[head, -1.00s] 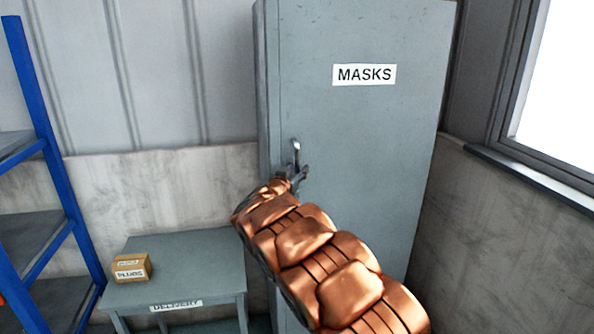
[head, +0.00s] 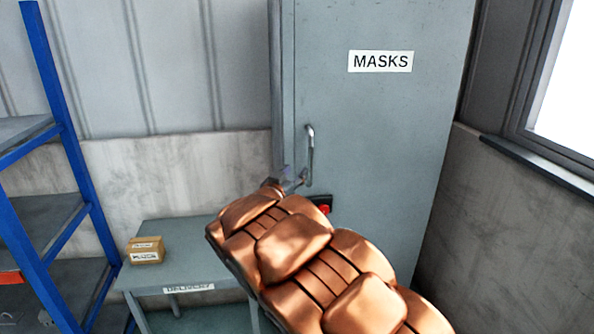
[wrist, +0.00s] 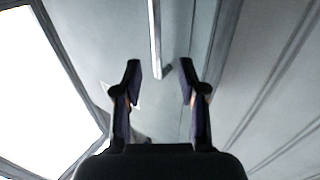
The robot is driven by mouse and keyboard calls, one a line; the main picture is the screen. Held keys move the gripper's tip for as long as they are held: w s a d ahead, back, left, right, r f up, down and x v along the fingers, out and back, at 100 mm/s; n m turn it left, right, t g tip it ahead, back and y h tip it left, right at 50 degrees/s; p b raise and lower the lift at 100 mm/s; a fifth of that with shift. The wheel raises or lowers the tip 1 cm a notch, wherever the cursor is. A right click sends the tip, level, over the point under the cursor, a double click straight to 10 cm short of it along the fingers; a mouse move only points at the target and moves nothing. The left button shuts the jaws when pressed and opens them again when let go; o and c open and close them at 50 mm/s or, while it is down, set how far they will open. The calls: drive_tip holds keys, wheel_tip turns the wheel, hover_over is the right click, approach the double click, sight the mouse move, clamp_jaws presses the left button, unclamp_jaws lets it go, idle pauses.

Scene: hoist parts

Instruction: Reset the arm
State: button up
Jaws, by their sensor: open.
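My gripper (wrist: 160,85) is open in the wrist view, with nothing between its two dark fingers. In the head view my gripper (head: 290,180) is small and partly hidden by my copper-coloured arm. It is close to the lower end of the door handle (head: 310,155) of the grey cabinet (head: 400,150); I cannot tell whether they touch. In the wrist view the handle (wrist: 154,40) is a pale bar beyond the fingertips. The cabinet door looks shut and bears a MASKS sign (head: 381,61).
A grey table (head: 190,265) with a DELIVERY label stands left of the cabinet, a small cardboard box (head: 146,250) on it. A blue-framed shelf (head: 70,160) is at the far left. A red item (head: 323,205) shows on the cabinet. A window (head: 570,85) is at the right.

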drive_tip(key=shift+s, duration=0.1)
idle(0.3)
drive_tip(key=s+d+f+n+g+y, duration=0.1)
drive_tip(key=s+d+f+g, duration=0.3)
drive_tip(key=s, duration=1.4)
drive_tip(key=s+d+f+n+g+y, duration=0.2)
drive_tip(key=s+d+g, duration=0.4)
drive_tip(key=s, duration=1.2)
drive_tip(key=s+d+f+n+g+y, duration=0.2)
drive_tip(key=s+g, duration=0.6)
drive_tip(key=s, duration=1)
wheel_tip(320, 180, down, 4)
drive_tip(key=d+y, duration=0.2)
drive_tip(key=shift+s+d+r+y, duration=0.15)
drive_tip(key=shift+d+r+y, duration=0.05)
drive_tip(key=shift+d+y, duration=0.2)
